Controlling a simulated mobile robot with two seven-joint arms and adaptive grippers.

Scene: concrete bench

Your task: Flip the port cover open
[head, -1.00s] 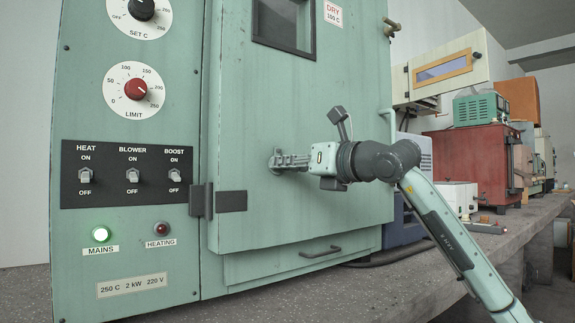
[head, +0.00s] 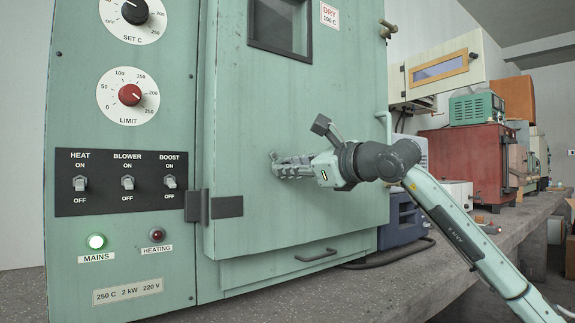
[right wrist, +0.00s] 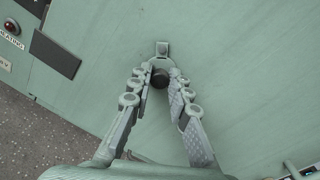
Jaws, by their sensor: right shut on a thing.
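The port cover (right wrist: 162,48) is a small pale green metal piece on the oven door (head: 310,215). Its upper part shows just beyond my fingertips in the right wrist view. A dark round piece (right wrist: 160,78) sits between the fingers; I cannot tell whether it is a knob or the port hole. My right gripper (head: 276,164) reaches the door from the right and is shut on the port cover; it also shows in the right wrist view (right wrist: 158,72). The fingers hide most of the cover in the head view. My left gripper is not in view.
A switch panel (head: 125,182), a red dial (head: 129,95) and a dark latch plate (head: 227,207) lie left of the gripper. A red cabinet (head: 465,165) and other equipment stand along the bench (head: 400,285) at right.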

